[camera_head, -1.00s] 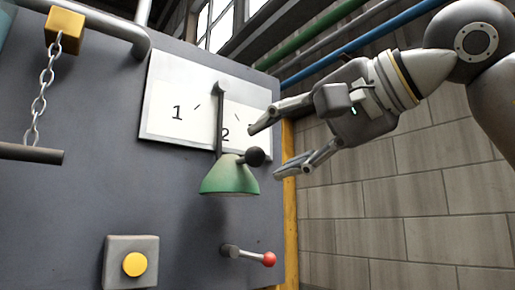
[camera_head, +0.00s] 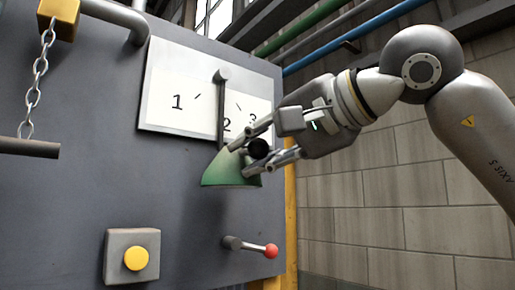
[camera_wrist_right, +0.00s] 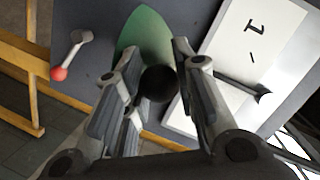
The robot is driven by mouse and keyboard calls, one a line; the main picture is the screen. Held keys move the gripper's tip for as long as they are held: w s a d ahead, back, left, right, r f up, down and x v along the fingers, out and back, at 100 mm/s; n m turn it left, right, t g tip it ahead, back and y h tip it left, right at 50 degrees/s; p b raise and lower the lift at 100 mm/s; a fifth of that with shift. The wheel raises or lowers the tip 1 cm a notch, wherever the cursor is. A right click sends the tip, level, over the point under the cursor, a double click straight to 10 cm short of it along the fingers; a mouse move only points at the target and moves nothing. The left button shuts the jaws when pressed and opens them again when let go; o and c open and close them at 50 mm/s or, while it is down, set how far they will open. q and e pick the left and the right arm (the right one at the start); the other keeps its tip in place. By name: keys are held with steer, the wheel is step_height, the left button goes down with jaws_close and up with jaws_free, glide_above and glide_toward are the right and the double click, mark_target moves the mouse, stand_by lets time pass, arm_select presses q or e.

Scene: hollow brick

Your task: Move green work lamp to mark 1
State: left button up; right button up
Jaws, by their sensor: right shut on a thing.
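The green work lamp (camera_head: 219,172) hangs on a dark arm from a pivot near the top of a white plate on the grey panel. Its arm points down by the numeral 2. Mark 1 (camera_head: 178,102) is printed on the plate, up and left of the shade. My right gripper (camera_head: 257,150) is shut on the lamp's black ball knob, at the right of the shade. In the right wrist view the knob (camera_wrist_right: 159,84) sits between the fingers, in front of the green shade (camera_wrist_right: 148,38). The left gripper is out of view.
A lever with a red ball (camera_head: 271,251) sticks out below the lamp. A yellow button (camera_head: 136,258) is at lower left. A chain (camera_head: 36,85) with a dark bar hangs at far left. A brick wall (camera_head: 400,220) stands behind my right arm.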

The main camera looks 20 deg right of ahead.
steer(key=shift+a, duration=0.1)
jaws_close()
steer(key=shift+s+a+f+m+b, duration=0.1)
steer(key=shift+s+a+m+b, duration=0.15)
steer(key=shift+a+m+b, duration=0.35)
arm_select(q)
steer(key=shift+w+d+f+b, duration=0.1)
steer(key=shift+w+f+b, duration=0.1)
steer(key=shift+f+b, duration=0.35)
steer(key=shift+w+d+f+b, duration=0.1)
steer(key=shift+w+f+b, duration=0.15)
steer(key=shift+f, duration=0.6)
arm_select(e)
steer(key=s+a+r+m+y, duration=0.2)
steer(key=s+a+r+m, duration=0.1)
steer(key=a, duration=0.5)
steer(key=shift+a+r+m, duration=0.35)
steer(key=shift+r+m, duration=0.3)
steer(key=shift+m, duration=0.75)
steer(key=shift+s, duration=0.1)
steer(key=o, duration=1)
jaws_free()
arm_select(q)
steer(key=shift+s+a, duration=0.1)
